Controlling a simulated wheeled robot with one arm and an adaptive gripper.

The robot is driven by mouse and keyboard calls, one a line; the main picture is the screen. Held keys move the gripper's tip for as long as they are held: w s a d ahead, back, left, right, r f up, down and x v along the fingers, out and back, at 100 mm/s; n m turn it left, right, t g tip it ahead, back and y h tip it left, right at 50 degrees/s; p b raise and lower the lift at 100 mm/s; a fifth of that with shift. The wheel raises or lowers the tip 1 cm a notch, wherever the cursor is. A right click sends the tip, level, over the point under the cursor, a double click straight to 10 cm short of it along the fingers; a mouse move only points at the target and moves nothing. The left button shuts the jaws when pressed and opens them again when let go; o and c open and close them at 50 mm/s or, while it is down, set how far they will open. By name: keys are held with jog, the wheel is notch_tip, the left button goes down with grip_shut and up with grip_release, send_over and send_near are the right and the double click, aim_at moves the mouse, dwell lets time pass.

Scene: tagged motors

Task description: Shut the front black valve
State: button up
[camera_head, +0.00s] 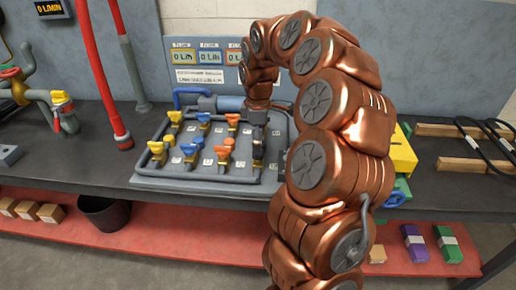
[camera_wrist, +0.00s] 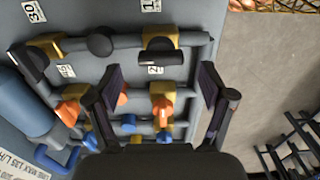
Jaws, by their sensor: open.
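The front black valve (camera_wrist: 160,57) has a yellow body and a black handle lying roughly along its grey pipe, near the floor-side end of the rack in the wrist view. In the head view it is at the rack's right end (camera_head: 258,152), below my gripper (camera_head: 258,112). My gripper in the wrist view (camera_wrist: 162,80) is open, with its fingers apart and nothing between them. The front black valve shows just beyond the gap between the fingertips. A second black valve (camera_wrist: 30,62) is on the same pipe toward the back, its handle slanted.
Orange valves (camera_wrist: 162,105), blue valves (camera_head: 192,150) and yellow valves (camera_head: 157,149) stand close by on the rack (camera_head: 195,183). A blue pipe (camera_wrist: 25,105) runs behind. A yellow box (camera_head: 402,152) stands to the right, beyond my arm. The bench front (camera_head: 80,165) is mostly clear.

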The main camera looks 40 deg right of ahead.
jog(key=shift+f, duration=1.85)
jog(key=shift+c, duration=0.2)
jog(key=shift+a, duration=0.1)
jog(key=c, duration=1.1)
